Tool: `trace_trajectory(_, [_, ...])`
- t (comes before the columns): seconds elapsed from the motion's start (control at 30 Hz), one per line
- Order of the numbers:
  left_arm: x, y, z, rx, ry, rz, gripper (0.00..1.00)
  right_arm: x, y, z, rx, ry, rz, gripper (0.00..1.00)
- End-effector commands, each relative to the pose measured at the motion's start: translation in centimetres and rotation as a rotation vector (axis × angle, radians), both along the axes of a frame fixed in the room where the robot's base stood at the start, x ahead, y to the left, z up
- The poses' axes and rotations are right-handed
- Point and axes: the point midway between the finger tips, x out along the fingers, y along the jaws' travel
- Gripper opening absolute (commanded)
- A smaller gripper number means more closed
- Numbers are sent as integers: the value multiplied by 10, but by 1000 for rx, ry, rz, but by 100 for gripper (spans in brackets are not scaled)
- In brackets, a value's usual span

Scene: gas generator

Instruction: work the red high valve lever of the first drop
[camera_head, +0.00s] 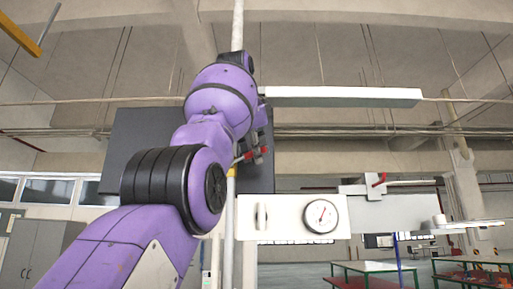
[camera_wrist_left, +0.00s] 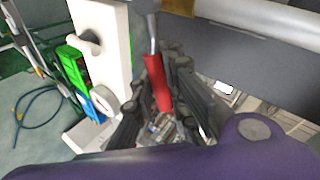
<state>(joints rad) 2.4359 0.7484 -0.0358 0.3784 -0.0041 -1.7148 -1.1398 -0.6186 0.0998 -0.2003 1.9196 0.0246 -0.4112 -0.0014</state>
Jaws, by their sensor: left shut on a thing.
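The red valve lever (camera_wrist_left: 160,84) stands between the dark fingers of my left gripper (camera_wrist_left: 164,72) in the left wrist view. Its bare metal stem reaches up past the fingertips. The gripper is shut on the red grip. In the head view my purple left arm reaches up to the vertical pipe, and my left gripper (camera_head: 259,150) is small and partly hidden by the arm. A bit of the red lever (camera_head: 247,156) shows beside it. The valve body is mostly hidden. My right gripper is not in view.
A white panel with a round gauge (camera_head: 321,216) is below and right of my gripper. A second red lever (camera_head: 379,180) sits above its right side. A white horizontal beam (camera_head: 342,97) runs at upper right. A dark panel (camera_head: 130,135) is behind the arm. Green-legged tables (camera_head: 370,267) stand far back.

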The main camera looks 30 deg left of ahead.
Motion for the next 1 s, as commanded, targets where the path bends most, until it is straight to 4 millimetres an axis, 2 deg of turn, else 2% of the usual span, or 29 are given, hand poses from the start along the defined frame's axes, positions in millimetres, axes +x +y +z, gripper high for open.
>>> trace_trajectory(0.43, [3, -6, -22, 252, 156, -4, 0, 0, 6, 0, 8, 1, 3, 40])
trace_trajectory(1.0, [2, -6, -28, 316, 197, -4, 0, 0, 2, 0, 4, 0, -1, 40])
